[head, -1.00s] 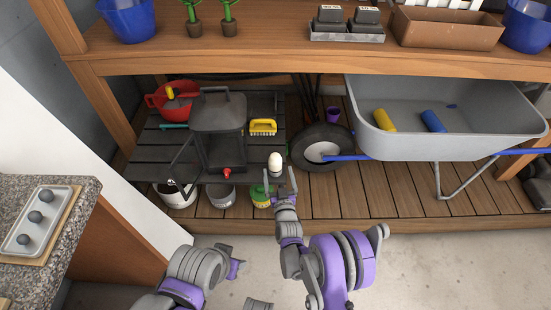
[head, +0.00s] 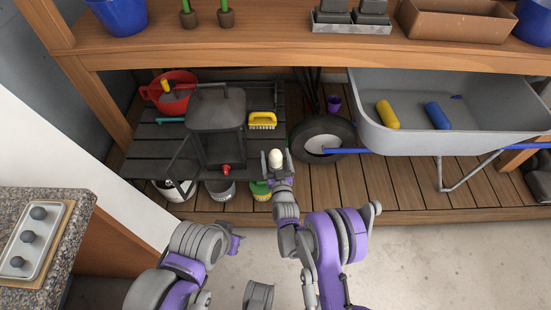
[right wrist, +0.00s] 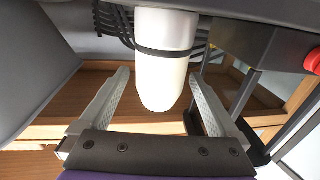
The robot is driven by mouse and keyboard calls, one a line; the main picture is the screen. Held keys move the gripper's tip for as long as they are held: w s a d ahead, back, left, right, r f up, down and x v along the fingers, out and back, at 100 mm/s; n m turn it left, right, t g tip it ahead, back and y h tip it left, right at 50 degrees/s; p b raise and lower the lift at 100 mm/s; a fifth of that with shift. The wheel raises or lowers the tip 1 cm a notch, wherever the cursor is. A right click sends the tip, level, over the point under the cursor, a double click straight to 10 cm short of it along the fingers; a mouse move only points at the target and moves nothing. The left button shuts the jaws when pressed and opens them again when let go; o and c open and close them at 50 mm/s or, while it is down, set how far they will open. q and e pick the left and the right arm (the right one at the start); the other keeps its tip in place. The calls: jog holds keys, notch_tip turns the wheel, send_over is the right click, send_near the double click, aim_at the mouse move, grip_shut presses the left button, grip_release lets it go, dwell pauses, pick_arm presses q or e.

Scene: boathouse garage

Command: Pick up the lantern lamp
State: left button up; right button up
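A dark grey lantern (head: 214,110) with a top handle and a red knob stands upright on the black slatted bench (head: 150,145) under the wooden shelf. Its frame and red knob (right wrist: 312,61) show at the right of the right wrist view. My right gripper (head: 276,158) is open, to the right of the lantern and apart from it. A white round-ended object with a black band (right wrist: 165,60) lies between its spread fingers, with gaps on both sides in the right wrist view. My left arm shows at lower left, but I cannot make out its gripper.
A yellow brush (head: 262,121) and a red bucket (head: 170,90) are on the bench beside the lantern. Pots (head: 218,190) stand below its front edge. A wheelbarrow (head: 450,140) is at right. The wooden shelf (head: 300,52) overhangs the bench.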

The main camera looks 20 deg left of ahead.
jog(key=c, duration=1.4)
jog(key=shift+c, duration=0.3)
jog(key=shift+r, duration=0.1)
